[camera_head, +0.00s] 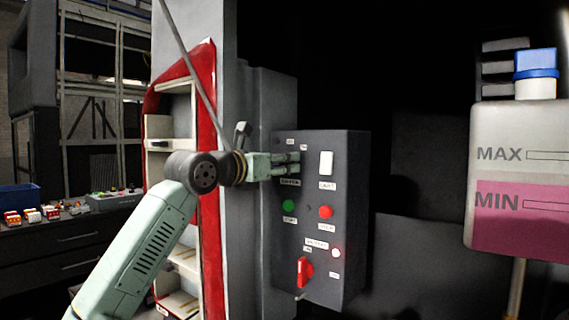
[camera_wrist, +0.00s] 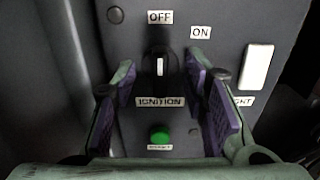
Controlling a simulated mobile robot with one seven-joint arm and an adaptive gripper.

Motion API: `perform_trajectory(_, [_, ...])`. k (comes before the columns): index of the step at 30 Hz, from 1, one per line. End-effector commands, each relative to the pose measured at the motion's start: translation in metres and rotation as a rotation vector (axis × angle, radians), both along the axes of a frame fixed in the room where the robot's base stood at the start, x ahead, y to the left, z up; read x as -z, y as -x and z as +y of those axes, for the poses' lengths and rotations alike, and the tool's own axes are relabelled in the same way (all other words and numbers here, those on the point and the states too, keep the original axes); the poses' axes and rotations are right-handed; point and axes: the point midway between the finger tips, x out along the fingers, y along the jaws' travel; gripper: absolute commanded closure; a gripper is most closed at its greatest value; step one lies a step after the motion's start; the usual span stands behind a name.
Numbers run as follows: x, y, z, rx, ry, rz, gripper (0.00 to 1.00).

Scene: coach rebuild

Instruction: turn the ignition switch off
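The ignition switch (camera_wrist: 161,66) is a black rotary knob with a white mark, above the IGNITION label (camera_wrist: 160,101) in the wrist view. Its white mark stands upright, in line with the OFF label (camera_wrist: 160,17); the ON label (camera_wrist: 200,32) is up and to the right. My gripper (camera_wrist: 163,80) is open, with a purple-padded finger on each side of the knob. A gap seems to show on both sides; whether a fingertip touches the knob I cannot tell. In the head view my gripper (camera_head: 286,165) is at the panel's upper left and hides the knob.
The dark control panel (camera_head: 345,220) also bears a white light switch (camera_head: 326,163), a green button (camera_head: 288,206), a red button (camera_head: 325,211) and a red rotary switch (camera_head: 304,272). A tank of pink liquid (camera_head: 515,215) is at right. A grey column (camera_head: 270,110) stands behind the panel.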

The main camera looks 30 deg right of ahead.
Motion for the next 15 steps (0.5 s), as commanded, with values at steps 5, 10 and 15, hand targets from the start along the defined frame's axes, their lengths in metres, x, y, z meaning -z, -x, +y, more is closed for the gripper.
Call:
perform_trajectory(5, [0.002,0.003,0.012,-0.002,0.001,-0.001,0.60])
perform_trajectory(10, [0.001,0.010,0.028,-0.001,0.001,-0.003,0.60])
perform_trajectory(15, [0.001,0.015,0.044,-0.002,0.000,-0.001,0.60])
